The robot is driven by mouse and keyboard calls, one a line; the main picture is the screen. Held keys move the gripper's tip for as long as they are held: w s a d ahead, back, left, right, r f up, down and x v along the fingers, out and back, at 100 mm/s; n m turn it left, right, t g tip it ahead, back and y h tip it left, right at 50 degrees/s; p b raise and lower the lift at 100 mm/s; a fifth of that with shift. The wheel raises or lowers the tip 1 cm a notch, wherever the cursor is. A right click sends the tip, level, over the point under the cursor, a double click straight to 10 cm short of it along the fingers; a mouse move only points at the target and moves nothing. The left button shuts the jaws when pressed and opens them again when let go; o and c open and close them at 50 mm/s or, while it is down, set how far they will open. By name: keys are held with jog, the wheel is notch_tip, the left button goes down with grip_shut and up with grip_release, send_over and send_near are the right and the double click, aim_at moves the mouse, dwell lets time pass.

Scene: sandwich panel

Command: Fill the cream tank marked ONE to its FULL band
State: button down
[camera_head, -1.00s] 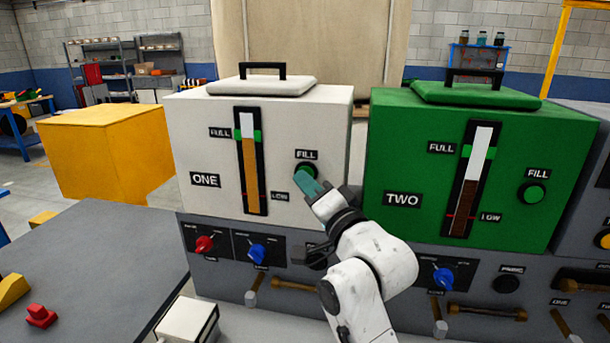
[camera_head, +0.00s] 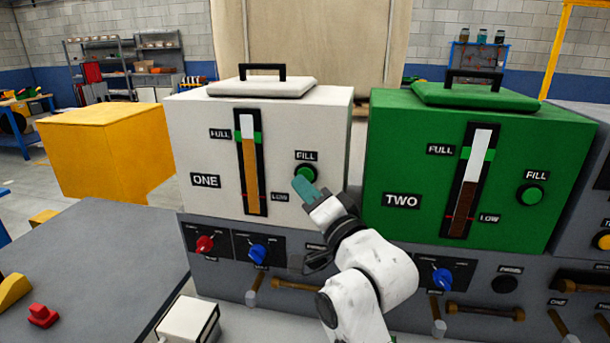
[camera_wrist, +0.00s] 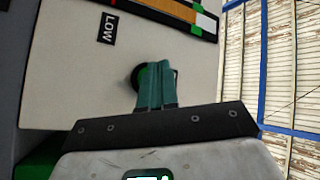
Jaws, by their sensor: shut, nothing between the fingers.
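The cream tank ONE (camera_head: 200,150) stands left of the green tank TWO (camera_head: 400,150). Its upright gauge (camera_head: 250,165) shows an amber column whose top reaches the green FULL band (camera_head: 258,138), with white above. The green FILL button (camera_head: 306,173) is on the tank's front, right of the gauge. My gripper (camera_head: 300,186) is shut and empty, its teal fingertips just below and in front of the button. In the wrist view the fingers (camera_wrist: 156,84) hide most of the button's dark ring (camera_wrist: 138,78); contact does not show.
The grey console (camera_head: 225,280) below carries a red knob (camera_head: 205,244), a blue knob (camera_head: 257,253) and brown handles. Tank TWO has its own FILL button (camera_head: 532,194) and a lower dark level. A yellow box (camera_head: 100,155) stands at the left.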

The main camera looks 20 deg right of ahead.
jog(key=shift+s+a, duration=0.1)
jog(key=s+a+p, duration=0.1)
jog(key=s, duration=0.1)
jog(key=s+a+p, duration=0.1)
jog(key=s, duration=0.1)
jog(key=shift+a, duration=0.4)
dwell(0.4)
